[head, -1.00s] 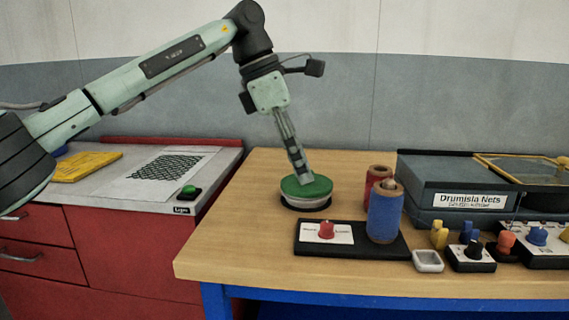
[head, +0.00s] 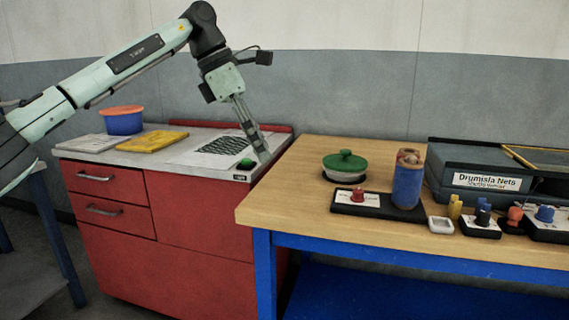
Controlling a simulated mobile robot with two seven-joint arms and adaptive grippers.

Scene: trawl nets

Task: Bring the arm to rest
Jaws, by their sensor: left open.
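My left arm comes in from the left, and its gripper (head: 262,152) hangs pointing down over the right end of the red cabinet's top. It is open and empty, close to the small black box with a green button (head: 246,164); I cannot tell whether it touches anything. The pot with a green lid (head: 345,165) stands on the wooden table, apart from the gripper. My right gripper is not in view.
The red cabinet (head: 195,215) carries a netting sheet (head: 222,146), a yellow tray (head: 153,142) and a blue tub with orange lid (head: 123,120). The wooden table (head: 300,185) holds a blue spool (head: 408,182), knobs and a grey case (head: 470,160). The table's left part is clear.

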